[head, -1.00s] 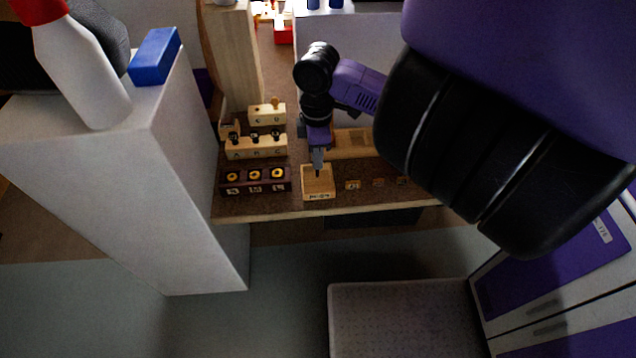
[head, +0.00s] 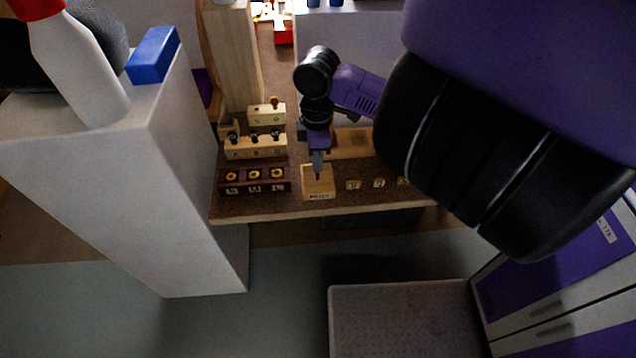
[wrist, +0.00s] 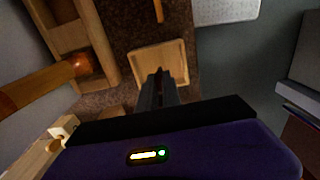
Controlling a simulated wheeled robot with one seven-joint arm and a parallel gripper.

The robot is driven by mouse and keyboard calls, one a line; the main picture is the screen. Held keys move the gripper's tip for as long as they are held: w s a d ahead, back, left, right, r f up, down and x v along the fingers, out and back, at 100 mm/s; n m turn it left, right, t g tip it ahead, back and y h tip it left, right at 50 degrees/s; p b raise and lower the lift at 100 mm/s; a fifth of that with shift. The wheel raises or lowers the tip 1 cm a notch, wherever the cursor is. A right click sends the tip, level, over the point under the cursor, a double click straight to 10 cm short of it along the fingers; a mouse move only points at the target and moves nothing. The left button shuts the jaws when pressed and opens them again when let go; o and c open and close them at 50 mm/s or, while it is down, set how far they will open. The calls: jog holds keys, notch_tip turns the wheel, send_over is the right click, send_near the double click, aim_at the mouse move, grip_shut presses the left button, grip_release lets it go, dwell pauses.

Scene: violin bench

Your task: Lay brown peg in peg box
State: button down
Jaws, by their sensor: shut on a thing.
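The peg box (head: 318,196) is a small, shallow, light wooden tray with a label on its front, near the front edge of the bench. It also shows in the wrist view (wrist: 174,49), just beyond my fingertips. My gripper (head: 317,173) points down over the box, with its tips at or just above its inside. In the wrist view my gripper (wrist: 160,88) is shut on a small dark piece, the brown peg (wrist: 158,73), mostly hidden between the fingers. I cannot tell whether the peg touches the box floor.
A dark rack with several yellow rings (head: 255,187) stands left of the box. Behind it are a pale block with dark pegs (head: 255,152) and another pale block (head: 267,118). A long wooden tray (head: 350,143) lies behind the gripper. Small wooden tags (head: 353,185) lie to the right.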

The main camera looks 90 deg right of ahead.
jog(key=shift+f+b, duration=0.6)
jog(key=shift+f, duration=0.2)
dwell(0.4)
jog(key=c, duration=1.5)
grip_release()
jog(key=shift+o, duration=0.2)
jog(key=shift+r, duration=0.1)
notch_tip(320, 180, up, 8)
jog(key=shift+f+p, duration=0.15)
jog(key=shift+p, duration=0.15)
